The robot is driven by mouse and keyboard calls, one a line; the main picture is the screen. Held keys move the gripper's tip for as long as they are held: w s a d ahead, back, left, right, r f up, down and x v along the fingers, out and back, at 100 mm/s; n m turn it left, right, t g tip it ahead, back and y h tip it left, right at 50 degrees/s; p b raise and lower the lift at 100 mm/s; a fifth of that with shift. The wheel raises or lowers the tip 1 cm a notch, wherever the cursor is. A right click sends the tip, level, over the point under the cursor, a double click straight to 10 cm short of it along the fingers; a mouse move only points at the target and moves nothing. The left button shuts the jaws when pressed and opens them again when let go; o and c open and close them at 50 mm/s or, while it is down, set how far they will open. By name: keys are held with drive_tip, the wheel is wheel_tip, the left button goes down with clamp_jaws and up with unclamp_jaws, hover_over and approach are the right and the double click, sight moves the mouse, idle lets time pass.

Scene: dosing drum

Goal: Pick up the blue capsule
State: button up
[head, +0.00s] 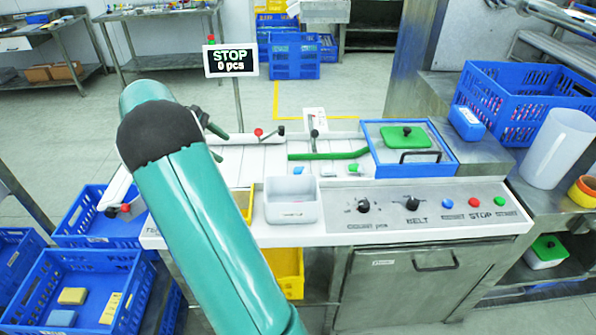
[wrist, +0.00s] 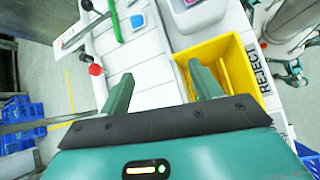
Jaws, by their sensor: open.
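A small blue piece, which looks like the blue capsule (head: 298,170), lies on the white slatted surface just behind the white tub. A blue piece also shows near the top of the wrist view (wrist: 137,20), beside a green bar. My gripper (wrist: 162,85) is open and empty above the white surface, with the blue piece beyond its fingertips. In the head view my arm hides most of the gripper.
A white tub (head: 293,204) and yellow reject bin (wrist: 225,62) stand close by. A green bar (head: 328,155) crosses the surface. A blue-framed box with a green lid (head: 405,137) stands right. The control panel (head: 430,208) is in front. A sign (head: 231,60) reads STOP, 0 pcs.

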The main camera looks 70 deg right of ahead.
sight(296, 169)
drive_tip(key=s+d+f+g, duration=0.1)
drive_tip(key=d+f, duration=0.2)
drive_tip(key=d, duration=0.1)
drive_tip(key=s+d+f+g, duration=0.1)
drive_tip(key=d+f+g, duration=0.1)
drive_tip(key=d+f, duration=0.2)
drive_tip(key=s+d+f+n+g, duration=0.1)
drive_tip(key=s+d+f+g, duration=0.1)
drive_tip(key=d+f, duration=0.1)
drive_tip(key=shift+d+f, duration=0.2)
drive_tip(key=shift+d, duration=0.2)
drive_tip(key=shift+s+d+f, duration=0.15)
drive_tip(key=shift+s, duration=0.1)
drive_tip(key=x, duration=1.3)
drive_tip(key=shift+s+f, duration=0.1)
drive_tip(key=shift+s, duration=0.1)
drive_tip(key=shift+c, duration=0.4)
drive_tip(key=c, duration=1)
